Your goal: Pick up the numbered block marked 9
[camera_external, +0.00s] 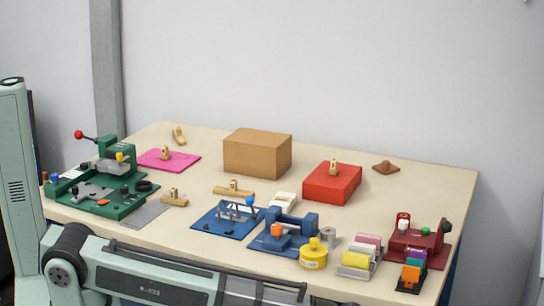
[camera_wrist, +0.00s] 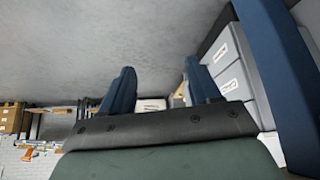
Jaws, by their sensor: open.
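Several small wooden blocks with dark marks stand on the table in the external view, too small for me to read which is the 9. One block (camera_external: 165,153) is on a pink mat and one block (camera_external: 333,167) is on a red box. Another block (camera_external: 234,185) is on a wooden strip in the middle, and one more block (camera_external: 174,193) is on a strip at the left. My gripper (camera_wrist: 160,66) shows in the wrist view with its blue fingers apart and nothing between them. It is outside the external view, and no block shows in the wrist view.
A brown box (camera_external: 257,153) and the red box (camera_external: 331,184) stand up from the table (camera_external: 430,190). A green machine (camera_external: 105,180) is at the left. Blue tools (camera_external: 286,232), a yellow pot (camera_external: 313,257) and a red machine (camera_external: 420,242) crowd the front. The back right is mostly clear.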

